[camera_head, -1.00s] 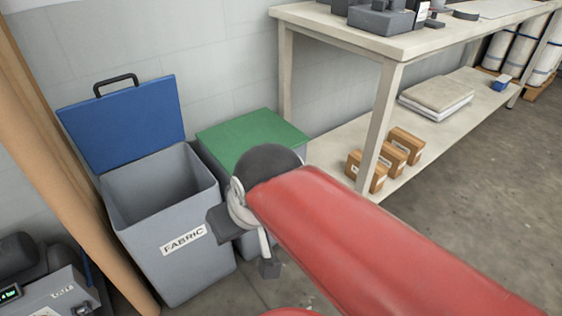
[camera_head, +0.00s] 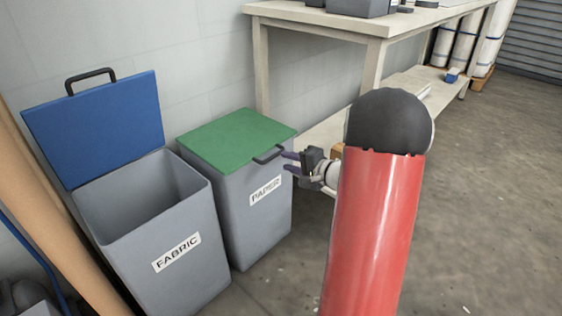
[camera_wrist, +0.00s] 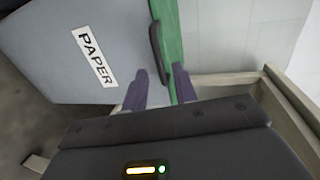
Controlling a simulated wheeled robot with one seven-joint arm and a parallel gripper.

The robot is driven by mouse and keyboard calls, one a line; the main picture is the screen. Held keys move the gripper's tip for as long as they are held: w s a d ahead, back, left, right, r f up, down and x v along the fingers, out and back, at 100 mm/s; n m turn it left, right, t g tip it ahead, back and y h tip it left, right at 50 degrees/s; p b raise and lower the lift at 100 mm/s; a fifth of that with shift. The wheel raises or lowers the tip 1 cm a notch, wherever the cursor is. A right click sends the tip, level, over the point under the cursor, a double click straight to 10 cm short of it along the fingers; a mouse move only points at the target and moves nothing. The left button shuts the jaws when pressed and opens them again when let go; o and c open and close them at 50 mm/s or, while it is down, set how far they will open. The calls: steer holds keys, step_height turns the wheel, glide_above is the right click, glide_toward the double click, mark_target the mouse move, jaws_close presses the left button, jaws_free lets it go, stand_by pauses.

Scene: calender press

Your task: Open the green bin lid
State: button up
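The green lid (camera_head: 235,138) lies shut on the grey bin labelled PAPER (camera_head: 262,215). Its dark handle (camera_head: 268,155) sticks out at the lid's front edge. My gripper (camera_head: 288,162) is just right of the handle, its two purple fingers pointing at it. In the wrist view the fingers (camera_wrist: 158,88) are spread apart with nothing between them. There the handle (camera_wrist: 158,52) lies just beyond the fingertips, along the edge of the green lid (camera_wrist: 172,40).
The grey FABRIC bin (camera_head: 165,235) stands left with its blue lid (camera_head: 100,125) raised. A workbench (camera_head: 330,22) with a lower shelf stands behind and to the right of the PAPER bin. The floor (camera_head: 480,200) at the right is clear.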

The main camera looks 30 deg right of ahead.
mark_target(276, 156)
steer(key=x, duration=0.5)
steer(key=d+x, duration=0.1)
steer(key=x, duration=0.1)
steer(key=shift+w+a+f, duration=0.1)
steer(key=shift+w+f, duration=0.15)
steer(key=shift+w, duration=0.2)
jaws_close()
